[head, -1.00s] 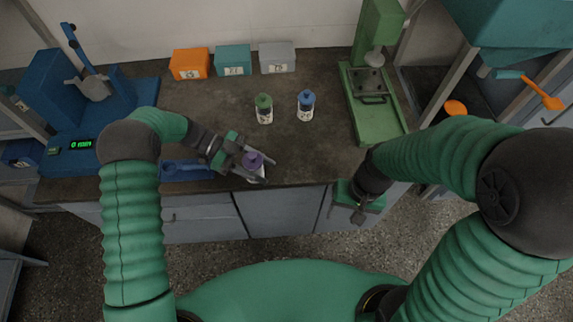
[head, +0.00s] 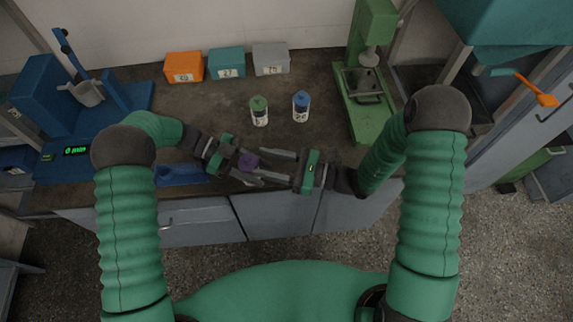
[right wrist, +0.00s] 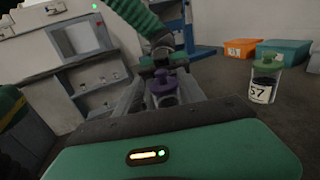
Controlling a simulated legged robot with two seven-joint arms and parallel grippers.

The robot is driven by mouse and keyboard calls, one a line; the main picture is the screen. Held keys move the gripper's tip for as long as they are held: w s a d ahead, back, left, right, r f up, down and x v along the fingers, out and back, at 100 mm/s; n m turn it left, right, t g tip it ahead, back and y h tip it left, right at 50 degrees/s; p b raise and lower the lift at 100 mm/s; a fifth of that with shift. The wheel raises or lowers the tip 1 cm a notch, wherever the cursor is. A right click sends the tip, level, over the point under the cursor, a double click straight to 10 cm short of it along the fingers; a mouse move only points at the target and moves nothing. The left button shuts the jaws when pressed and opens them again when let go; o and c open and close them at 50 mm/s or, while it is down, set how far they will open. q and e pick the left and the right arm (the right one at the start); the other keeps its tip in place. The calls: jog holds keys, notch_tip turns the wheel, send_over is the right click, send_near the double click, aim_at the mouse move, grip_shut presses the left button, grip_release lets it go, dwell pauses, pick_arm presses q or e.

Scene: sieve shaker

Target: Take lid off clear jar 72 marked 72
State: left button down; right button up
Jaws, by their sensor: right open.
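The jar with the purple lid (head: 248,161) is at the bench's front edge; its number cannot be read. In the right wrist view its lid (right wrist: 163,82) and part of its clear body (right wrist: 167,101) show ahead, upright. My left gripper (head: 243,164) reaches in from the left, its fingers on both sides of the jar, seemingly shut on it; the contact is partly hidden. My right gripper (head: 266,166) comes from the right, open and empty, its fingers pointing at the jar and reaching close to the lid. The lid is on the jar.
Jars with a green lid (head: 259,110) and a blue lid (head: 300,106) stand behind. Orange (head: 184,67), teal (head: 227,63) and grey (head: 271,58) bins line the back. A blue machine (head: 50,95) stands left, a green press (head: 365,105) right.

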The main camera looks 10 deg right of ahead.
aim_at(246, 159)
jog(key=x, duration=0.5)
jog(key=shift+w+a, duration=0.1)
jog(key=shift+a, duration=0.25)
grip_shut()
dwell(0.4)
jog(key=shift+r, duration=0.15)
jog(key=shift+r, duration=1)
